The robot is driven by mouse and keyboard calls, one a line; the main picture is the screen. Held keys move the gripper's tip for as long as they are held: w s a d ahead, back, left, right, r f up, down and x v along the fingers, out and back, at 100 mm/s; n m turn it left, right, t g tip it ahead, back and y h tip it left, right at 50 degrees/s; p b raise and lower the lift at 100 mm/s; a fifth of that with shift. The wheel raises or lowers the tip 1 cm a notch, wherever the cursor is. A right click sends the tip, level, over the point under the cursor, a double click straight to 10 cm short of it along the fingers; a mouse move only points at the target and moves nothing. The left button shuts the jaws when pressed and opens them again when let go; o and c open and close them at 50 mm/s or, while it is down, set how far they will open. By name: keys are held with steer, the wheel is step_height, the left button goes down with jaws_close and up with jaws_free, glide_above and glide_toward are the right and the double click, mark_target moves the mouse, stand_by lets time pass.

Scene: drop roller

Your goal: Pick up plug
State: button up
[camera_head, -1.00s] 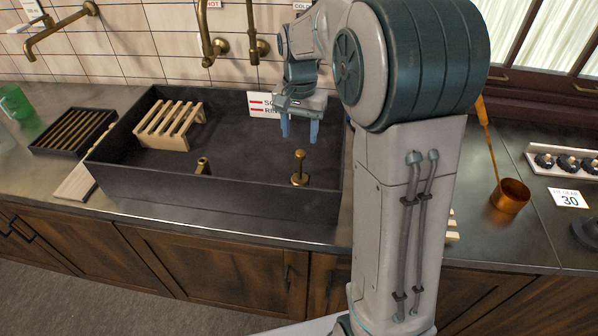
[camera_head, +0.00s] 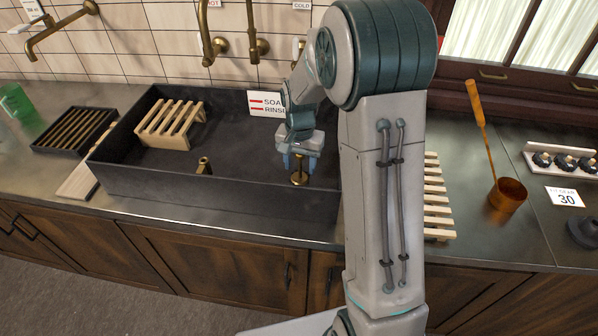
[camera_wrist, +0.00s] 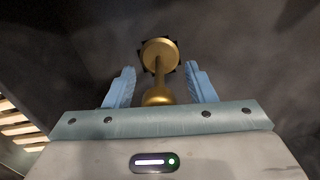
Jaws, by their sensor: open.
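The plug (camera_head: 299,177) is a brass piece with a knob, a thin stem and a round base, standing upright in the right part of the dark sink (camera_head: 245,168). My gripper (camera_head: 296,166) is above it, pointing down, and hides its upper part in the head view. In the wrist view the plug (camera_wrist: 158,75) shows between the two light blue fingers of my gripper (camera_wrist: 161,88). The jaws are open, with a gap on each side of the stem. The knob is nearest the palm and the base is farther off.
A short brass fitting (camera_head: 203,166) stands in the sink's middle. A slatted wooden rack (camera_head: 170,124) sits at its back left. The sink's front wall rises close to my gripper. A copper ladle (camera_head: 507,195) and a wooden slatted rack (camera_head: 437,205) lie to the right.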

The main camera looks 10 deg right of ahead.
steer(key=shift+c, duration=0.3)
jaws_close()
